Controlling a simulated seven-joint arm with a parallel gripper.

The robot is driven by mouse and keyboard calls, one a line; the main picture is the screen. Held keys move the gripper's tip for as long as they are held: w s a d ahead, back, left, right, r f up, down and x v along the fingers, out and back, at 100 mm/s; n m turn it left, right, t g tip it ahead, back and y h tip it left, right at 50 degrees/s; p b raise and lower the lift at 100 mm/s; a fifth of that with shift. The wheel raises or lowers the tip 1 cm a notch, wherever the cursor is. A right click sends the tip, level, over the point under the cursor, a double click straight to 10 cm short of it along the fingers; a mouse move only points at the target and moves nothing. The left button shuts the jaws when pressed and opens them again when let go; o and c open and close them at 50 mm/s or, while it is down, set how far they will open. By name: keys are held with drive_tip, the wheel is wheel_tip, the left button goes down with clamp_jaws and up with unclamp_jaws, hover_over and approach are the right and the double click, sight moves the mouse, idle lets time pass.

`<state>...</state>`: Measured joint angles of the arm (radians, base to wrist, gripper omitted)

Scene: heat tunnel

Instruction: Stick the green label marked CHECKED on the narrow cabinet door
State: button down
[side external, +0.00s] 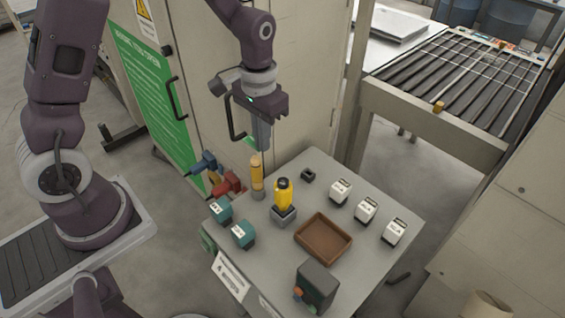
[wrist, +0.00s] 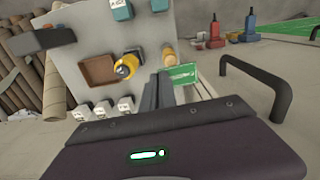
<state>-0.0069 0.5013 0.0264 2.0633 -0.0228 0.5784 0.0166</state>
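The narrow cabinet door (side external: 300,85) is a beige upright panel with a black bar handle (side external: 235,118), which also shows in the wrist view (wrist: 255,85). My gripper (side external: 262,140) points down close in front of this door, right of the handle. Its fingers (wrist: 160,90) are close together. The green label (wrist: 182,75) with white lettering sits at the fingertips and appears held by them; the lettering is too small to read. A sliver of the label (side external: 249,138) shows left of the fingers. I cannot tell whether it touches the door.
The grey table (side external: 365,265) below carries a brown tray (side external: 323,238), a yellow-and-black item in a holder (side external: 283,193), an orange cylinder (side external: 257,178), and several teal and white blocks. A green poster (side external: 150,100) covers the neighbouring panel. A roller conveyor (side external: 460,75) stands back right.

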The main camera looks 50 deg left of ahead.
sight(251, 139)
drive_tip(key=a, duration=0.2)
drive_tip(key=a+r, duration=0.1)
drive_tip(key=a, duration=0.1)
drive_tip(key=shift+a, duration=0.1)
drive_tip(key=s+a+f+n+t+y, duration=0.1)
drive_tip(key=s+a+f+n+t, duration=0.1)
drive_tip(key=s+a+f+n, duration=0.45)
drive_tip(key=w+a+f+m+t+y, duration=0.1)
drive_tip(key=w+a+m+t+y, duration=0.15)
drive_tip(key=a, duration=1.05)
drive_tip(key=w+a+r+m+t, duration=0.1)
drive_tip(key=a+r+t, duration=0.1)
drive_tip(key=r+t, duration=0.1)
drive_tip(key=w+a+r+m+t, duration=0.1)
drive_tip(key=a+r+t, duration=0.1)
drive_tip(key=r+t, duration=0.1)
drive_tip(key=w+a+r+m+t, duration=0.1)
drive_tip(key=a+r+m+t, duration=0.1)
drive_tip(key=a+r+t, duration=0.1)
drive_tip(key=shift+w+h, duration=0.15)
drive_tip(key=shift+h, duration=0.1)
drive_tip(key=s+d+r+m+t+h, duration=0.1)
drive_tip(key=s+d+r+t, duration=0.1)
drive_tip(key=r, duration=0.3)
drive_tip(key=s+d+r+m+t+h, duration=0.1)
drive_tip(key=s+r+t+h, duration=0.1)
drive_tip(key=r, duration=0.4)
drive_tip(key=shift+s+d+m, duration=0.3)
drive_tip(key=shift+s+d, duration=0.05)
drive_tip(key=shift+s, duration=0.1)
